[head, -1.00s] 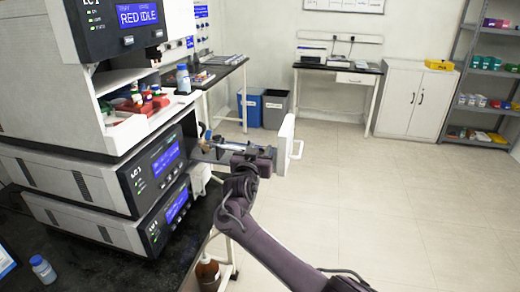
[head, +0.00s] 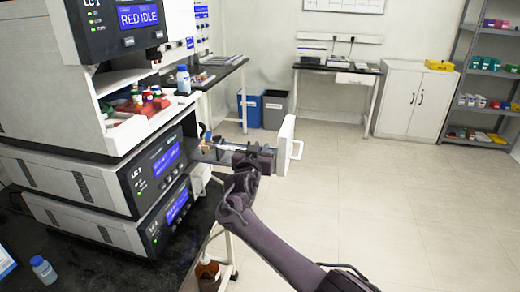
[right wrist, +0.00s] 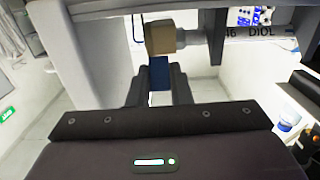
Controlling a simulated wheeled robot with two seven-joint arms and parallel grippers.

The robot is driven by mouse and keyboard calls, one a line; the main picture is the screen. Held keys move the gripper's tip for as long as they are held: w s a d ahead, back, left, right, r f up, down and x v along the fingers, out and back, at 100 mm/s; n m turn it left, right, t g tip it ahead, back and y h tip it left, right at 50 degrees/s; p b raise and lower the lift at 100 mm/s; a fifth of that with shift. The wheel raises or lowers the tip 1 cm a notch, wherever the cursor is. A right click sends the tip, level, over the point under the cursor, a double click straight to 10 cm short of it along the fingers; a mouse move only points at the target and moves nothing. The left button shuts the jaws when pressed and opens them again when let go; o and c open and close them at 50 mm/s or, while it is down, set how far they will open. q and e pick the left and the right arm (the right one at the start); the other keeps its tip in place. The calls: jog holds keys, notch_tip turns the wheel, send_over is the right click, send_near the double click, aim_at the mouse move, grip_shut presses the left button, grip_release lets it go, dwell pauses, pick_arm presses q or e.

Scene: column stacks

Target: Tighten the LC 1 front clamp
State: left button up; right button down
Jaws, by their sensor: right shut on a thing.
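The LC 1 stack (head: 92,178) stands on the dark bench at left, with lit blue screens on its front. The front clamp shows as a small blue piece (head: 207,136) at the stack's right edge, beside a tan block; most of it is hidden by my gripper. My right gripper (head: 206,148) reaches left to it. In the right wrist view, the blue clamp piece (right wrist: 158,74) sits between the two dark fingers (right wrist: 157,90), which are shut on it, just below the tan block (right wrist: 162,37) with its grey cylinder. My left gripper is not in view.
A white panel with a handle (head: 285,146) stands upright close behind my right wrist. A red tray (head: 140,118) of small vials sits in the stack's open shelf. A blue-capped bottle (head: 43,269) stands on the bench at lower left. The floor at right is clear.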

jog(key=shift+w+d+r+g+p, duration=0.1)
jog(key=shift+w+r+g+p, duration=0.15)
jog(key=shift+r+g+p, duration=0.45)
jog(key=shift+w+f+g+y+p, duration=0.25)
jog(key=shift+g+y+p, duration=0.3)
jog(key=shift+g, duration=0.35)
jog(key=shift+w+d+f+g, duration=0.1)
jog(key=shift+g, duration=0.2)
jog(key=c, duration=1.3)
grip_release()
